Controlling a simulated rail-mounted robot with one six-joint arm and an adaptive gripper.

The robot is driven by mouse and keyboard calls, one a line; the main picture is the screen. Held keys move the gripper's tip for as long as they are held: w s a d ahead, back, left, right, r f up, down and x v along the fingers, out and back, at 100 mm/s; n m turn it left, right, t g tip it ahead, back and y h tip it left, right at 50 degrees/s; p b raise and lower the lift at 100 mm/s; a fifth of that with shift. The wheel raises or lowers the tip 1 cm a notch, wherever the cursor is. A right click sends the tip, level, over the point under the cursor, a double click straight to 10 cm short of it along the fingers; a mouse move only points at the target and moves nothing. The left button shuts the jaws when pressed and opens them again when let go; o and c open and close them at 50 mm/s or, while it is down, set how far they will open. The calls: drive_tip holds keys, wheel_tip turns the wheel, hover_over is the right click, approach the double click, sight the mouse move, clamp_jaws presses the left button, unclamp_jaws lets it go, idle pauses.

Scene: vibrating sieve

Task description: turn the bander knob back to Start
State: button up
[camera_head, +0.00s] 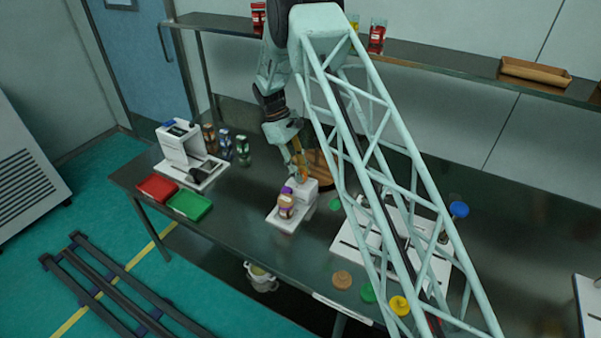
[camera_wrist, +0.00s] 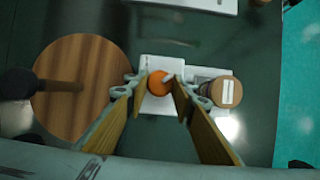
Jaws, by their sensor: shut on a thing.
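The bander (camera_head: 299,197) is a small white machine on the dark table, left of the picture's centre in the head view. Its orange knob (camera_wrist: 157,88) carries a white pointer, which points up and right in the wrist view. My gripper (camera_wrist: 160,84) comes down from above and is shut on the knob, with its yellow fingers on either side. It also shows in the head view (camera_head: 299,172), where the fingers hide the knob. A jar (camera_head: 286,204) stands on the bander's base; its brown lid (camera_wrist: 228,91) with a white label shows in the wrist view.
A round wooden board (camera_wrist: 85,75) lies beside the bander. A white machine (camera_head: 185,150) with several jars, a red tray (camera_head: 157,189) and a green tray (camera_head: 190,205) are on the left. Another white apparatus (camera_head: 352,240) is on the right. A shelf (camera_head: 450,70) runs behind.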

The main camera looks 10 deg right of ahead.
drive_tip(key=m, duration=0.2)
drive_tip(key=m+g+y, duration=0.1)
drive_tip(key=m, duration=0.1)
drive_tip(key=shift+d+m+y, duration=0.15)
drive_tip(key=shift+m+y, duration=0.15)
drive_tip(key=shift+w+m+y, duration=0.1)
drive_tip(key=shift+m+y, duration=0.7)
drive_tip(key=shift+m, duration=1.2)
drive_tip(key=o, duration=0.8)
drive_tip(key=shift+o, duration=0.2)
drive_tip(key=shift+w+r, duration=0.1)
drive_tip(key=shift+r, duration=0.05)
drive_tip(key=v, duration=1.1)
drive_tip(key=shift+w+r, duration=0.25)
